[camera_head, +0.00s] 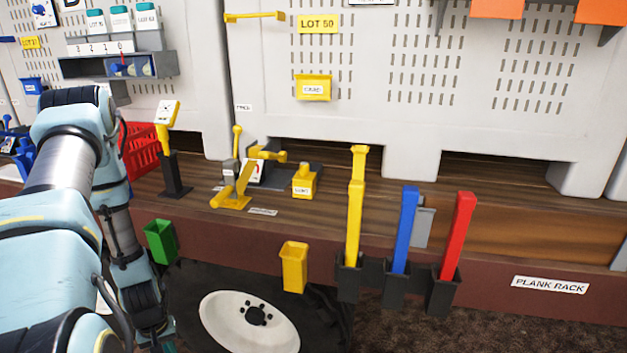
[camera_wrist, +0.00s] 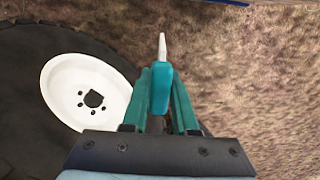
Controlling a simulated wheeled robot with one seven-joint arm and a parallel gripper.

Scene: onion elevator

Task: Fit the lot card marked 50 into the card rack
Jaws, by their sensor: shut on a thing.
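My gripper (camera_wrist: 160,88) is shut on a teal piece with a thin white end (camera_wrist: 162,45), seen edge-on in the wrist view. It looks like a teal-topped card, but no number on it can be read. In the head view my arm reaches down at the left, and the gripper is mostly hidden low in front of the wagon. Similar teal-topped white cards (camera_head: 121,20) stand in a row at the upper left. A yellow LOT 50 sign (camera_head: 318,24) is on the pale wall.
Yellow, blue and red planks (camera_head: 464,222) stand in dark holders by the PLANK RACK label. A green bin (camera_head: 161,241) and yellow bin (camera_head: 293,266) hang on the wagon edge. A yellow lever fixture (camera_head: 237,190) sits on the deck. A wheel (camera_wrist: 88,95) is beside my gripper.

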